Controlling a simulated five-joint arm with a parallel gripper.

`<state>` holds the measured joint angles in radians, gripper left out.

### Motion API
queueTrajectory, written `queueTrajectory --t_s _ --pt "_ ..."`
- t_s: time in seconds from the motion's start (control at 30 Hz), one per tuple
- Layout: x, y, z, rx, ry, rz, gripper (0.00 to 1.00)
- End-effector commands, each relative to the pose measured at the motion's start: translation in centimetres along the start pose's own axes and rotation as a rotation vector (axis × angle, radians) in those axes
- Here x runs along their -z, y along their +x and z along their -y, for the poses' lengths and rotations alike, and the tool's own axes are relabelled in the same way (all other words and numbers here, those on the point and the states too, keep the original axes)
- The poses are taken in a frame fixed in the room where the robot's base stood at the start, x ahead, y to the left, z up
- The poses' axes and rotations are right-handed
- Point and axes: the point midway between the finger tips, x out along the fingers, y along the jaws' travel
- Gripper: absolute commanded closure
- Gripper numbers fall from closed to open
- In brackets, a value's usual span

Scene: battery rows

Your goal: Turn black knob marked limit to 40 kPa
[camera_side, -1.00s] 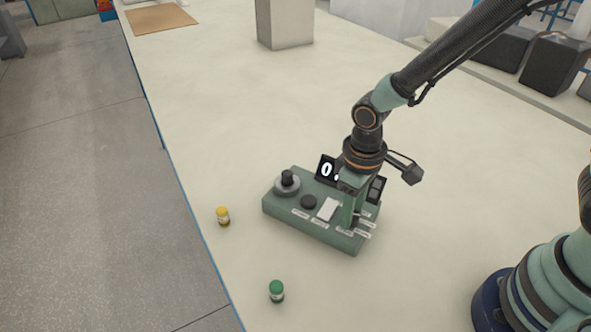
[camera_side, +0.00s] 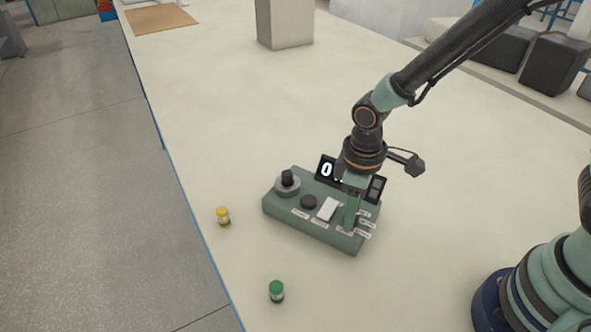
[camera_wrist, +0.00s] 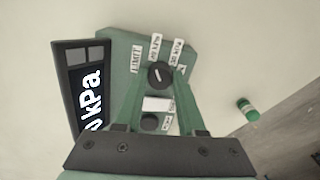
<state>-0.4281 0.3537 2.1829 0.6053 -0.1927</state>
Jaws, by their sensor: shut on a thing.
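The black limit knob (camera_wrist: 160,75) with a white pointer line shows in the wrist view, beside a label reading LIMIT (camera_wrist: 136,60). My gripper (camera_wrist: 158,78) is shut on this knob, one green finger on each side. In the side view my gripper (camera_side: 350,222) points down at the right end of the green control box (camera_side: 285,215) and hides the knob. The display (camera_side: 326,170) shows a 0, the rest hidden by my gripper; the wrist view shows kPa on the display (camera_wrist: 92,100). Small labels by the knob are hard to read.
The box also has a black knob on a grey dial (camera_side: 287,181), a black button (camera_side: 308,202) and a white switch (camera_side: 327,209). A yellow-capped jar (camera_side: 223,216) and a green-capped jar (camera_side: 276,291) stand apart from it. The table behind is mostly clear.

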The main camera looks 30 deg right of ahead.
Motion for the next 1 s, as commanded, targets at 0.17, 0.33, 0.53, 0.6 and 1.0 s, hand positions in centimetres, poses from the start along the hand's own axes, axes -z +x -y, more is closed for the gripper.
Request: queueTrajectory --t_s 0.17,0.33,0.53,0.6,1.0 --pt "0.0 -0.1 0.0 0.0 0.001 -0.001 0.49" --pt "0.0 -0.1 0.0 0.0 0.001 -0.001 0.49" --pt "0.1 -1.4 0.0 -0.001 0.001 -0.004 0.49" --pt "0.1 -2.4 0.0 -0.001 0.001 -0.006 0.49" --pt "0.1 -10.1 0.0 -0.001 0.001 -0.006 0.49"
